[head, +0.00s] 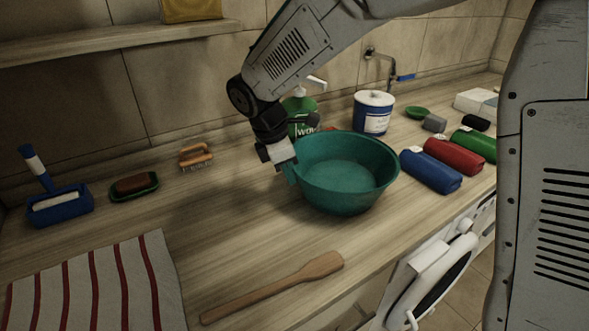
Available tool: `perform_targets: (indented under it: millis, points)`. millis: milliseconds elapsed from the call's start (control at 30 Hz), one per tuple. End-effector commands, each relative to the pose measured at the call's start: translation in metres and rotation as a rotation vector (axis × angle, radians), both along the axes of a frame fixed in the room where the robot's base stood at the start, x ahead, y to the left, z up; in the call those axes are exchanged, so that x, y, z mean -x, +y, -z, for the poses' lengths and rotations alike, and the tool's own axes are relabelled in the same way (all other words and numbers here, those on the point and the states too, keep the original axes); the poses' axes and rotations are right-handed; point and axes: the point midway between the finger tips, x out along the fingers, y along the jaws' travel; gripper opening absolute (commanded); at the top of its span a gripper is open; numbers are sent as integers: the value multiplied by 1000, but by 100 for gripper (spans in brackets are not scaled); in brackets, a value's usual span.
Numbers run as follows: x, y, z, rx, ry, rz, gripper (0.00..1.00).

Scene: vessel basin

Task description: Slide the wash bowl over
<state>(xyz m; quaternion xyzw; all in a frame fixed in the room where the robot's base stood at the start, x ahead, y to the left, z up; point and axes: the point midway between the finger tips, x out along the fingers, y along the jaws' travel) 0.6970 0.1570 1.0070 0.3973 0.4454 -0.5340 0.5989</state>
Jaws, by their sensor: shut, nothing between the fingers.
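The wash bowl (345,197) is a wide teal-green bowl, upright and empty on the wooden counter near its front edge. My gripper (289,172) is shut, pointing down at the left side of the bowl's rim. Its tips are at or very near the bowl's left outer wall; I cannot tell for certain whether they touch. The arm reaches in from the top right and hides part of the wall behind.
A green bottle (298,105) and a blue-and-white tin (374,113) stand behind the bowl. Blue (431,171), red (453,156) and green rolls lie to the right. A wooden paddle (275,287) lies in front. A striped cloth (95,285) lies front left.

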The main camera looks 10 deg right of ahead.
Motion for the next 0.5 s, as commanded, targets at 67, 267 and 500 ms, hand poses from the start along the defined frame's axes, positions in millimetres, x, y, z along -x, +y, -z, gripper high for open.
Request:
perform_targets:
  millis: [67,267,500]
  points:
    - [1,3,0,1,-1,-12,0]
    - [2,4,0,0,0,-16,0]
    - [2,6,0,0,0,-16,0]
